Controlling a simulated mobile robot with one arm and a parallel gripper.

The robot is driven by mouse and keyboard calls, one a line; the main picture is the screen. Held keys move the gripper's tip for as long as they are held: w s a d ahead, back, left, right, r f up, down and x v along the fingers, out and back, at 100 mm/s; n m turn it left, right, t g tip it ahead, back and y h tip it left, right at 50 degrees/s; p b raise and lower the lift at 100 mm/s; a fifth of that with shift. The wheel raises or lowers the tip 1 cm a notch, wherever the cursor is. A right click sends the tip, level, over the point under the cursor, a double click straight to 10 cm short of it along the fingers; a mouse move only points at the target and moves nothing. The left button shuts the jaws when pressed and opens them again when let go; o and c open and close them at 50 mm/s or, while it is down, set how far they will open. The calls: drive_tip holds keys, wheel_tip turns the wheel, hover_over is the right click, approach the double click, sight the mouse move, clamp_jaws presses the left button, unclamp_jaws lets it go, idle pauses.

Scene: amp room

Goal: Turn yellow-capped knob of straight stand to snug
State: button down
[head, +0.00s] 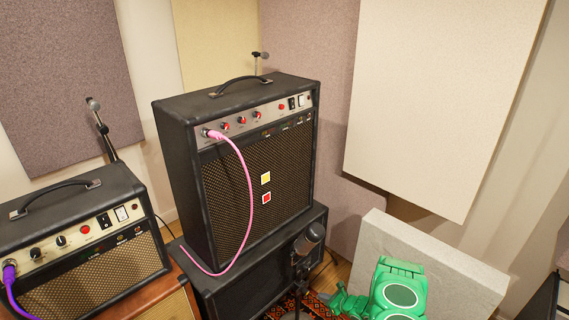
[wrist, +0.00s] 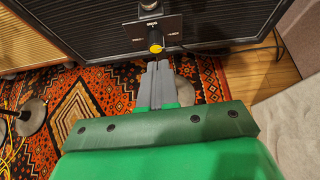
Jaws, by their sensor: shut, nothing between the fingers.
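The yellow-capped knob (wrist: 155,40) shows in the wrist view, on a dark plate with small white lettering too small to read surely. A dark part of the stand's top (wrist: 148,5) shows above it. My gripper (wrist: 159,64) is shut and empty, its grey fingertips together just below the knob in the picture. I cannot tell whether they touch it. In the head view a dark microphone (head: 310,238) stands in front of the lower black cabinet, and its knob is hidden. My green arm is at the lower right there.
A black amp (head: 255,180) with a pink cable (head: 249,190) sits on a black cabinet. A smaller amp (head: 85,235) with a purple cable is at left. A pale panel (head: 440,262) leans at right. Another round stand base (wrist: 31,118) is on the patterned rug (wrist: 85,100).

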drive_tip(key=shift+d+f, duration=0.25)
drive_tip(key=shift+f, duration=0.15)
drive_tip(key=shift+w+a, duration=2.4)
drive_tip(key=shift+a, duration=0.05)
drive_tip(key=shift+s+a+r, duration=0.1)
drive_tip(key=shift+s+a, duration=0.5)
drive_tip(key=shift+s+a, duration=0.2)
drive_tip(key=shift+s, duration=0.05)
drive_tip(key=shift+a+r, duration=0.1)
drive_tip(key=shift+r, duration=0.15)
approach(301, 289)
drive_tip(key=shift+s+d+f, duration=0.25)
drive_tip(key=shift+s+f, duration=0.05)
drive_tip(key=shift+f, duration=0.2)
drive_tip(key=shift+s+d+f, duration=0.25)
drive_tip(key=shift+s+f, duration=0.1)
drive_tip(key=shift+f, duration=0.15)
drive_tip(key=shift+d, duration=0.1)
